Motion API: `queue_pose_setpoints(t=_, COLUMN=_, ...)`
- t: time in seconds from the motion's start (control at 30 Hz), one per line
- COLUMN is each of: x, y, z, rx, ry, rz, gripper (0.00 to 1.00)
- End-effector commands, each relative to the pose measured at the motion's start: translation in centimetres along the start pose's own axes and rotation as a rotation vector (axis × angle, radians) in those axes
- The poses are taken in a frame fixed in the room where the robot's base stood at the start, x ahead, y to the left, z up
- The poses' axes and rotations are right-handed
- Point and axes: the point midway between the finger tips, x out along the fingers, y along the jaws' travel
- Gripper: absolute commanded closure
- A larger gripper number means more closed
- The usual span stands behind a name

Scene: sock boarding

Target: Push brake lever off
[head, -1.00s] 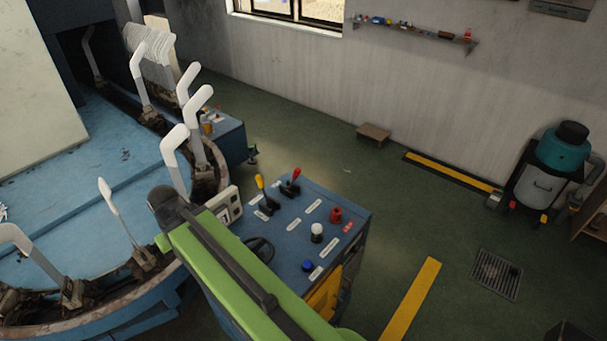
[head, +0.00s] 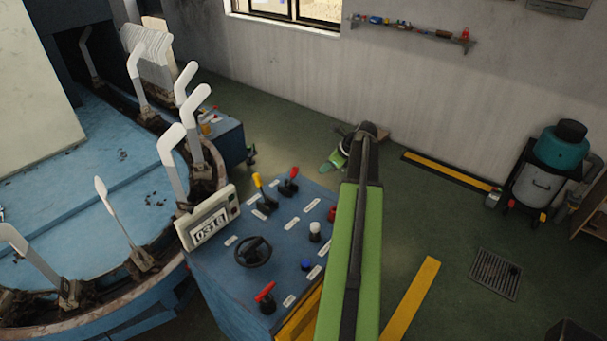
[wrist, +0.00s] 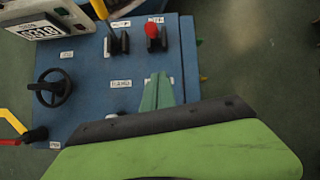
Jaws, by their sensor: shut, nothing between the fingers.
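The blue control panel (head: 215,265) carries several levers. A red-handled lever (head: 289,182) and a yellow-handled lever (head: 259,188) stand side by side near its far edge. Another red-handled lever (head: 265,292) is at the near edge. I cannot read which label marks the brake. My gripper (head: 329,167) is shut and empty, beyond the panel's far right side, to the right of the red far lever. In the wrist view my green fingers (wrist: 157,84) lie together over the panel, below the red lever (wrist: 154,40) in the picture and apart from it.
A black handwheel (head: 253,251), a white knob (head: 315,230) and a counter display (head: 209,229) are on the panel. A blue machine with upright white sock forms (head: 173,160) stands at the left. Green floor (head: 420,220) is open at the right.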

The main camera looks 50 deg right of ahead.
Motion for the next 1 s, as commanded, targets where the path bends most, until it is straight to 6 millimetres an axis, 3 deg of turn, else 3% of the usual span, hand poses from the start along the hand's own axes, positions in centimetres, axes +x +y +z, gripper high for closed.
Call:
queue_pose_setpoints(t=0.27, x=1.1, y=0.1, z=-0.1, rx=-0.005, ry=0.002, rz=0.001, gripper=1.00)
queue_pose_setpoints(t=0.73, x=11.2, y=0.1, z=-0.4, rx=-0.008, ry=0.003, rz=0.002, gripper=1.00)
queue_pose_setpoints(t=0.8, x=10.3, y=0.1, z=1.7, rx=-0.009, ry=0.003, rz=0.003, gripper=1.00)
queue_pose_setpoints(t=1.0, x=10.9, y=0.2, z=3.8, rx=-0.008, ry=0.002, rz=0.003, gripper=1.00)
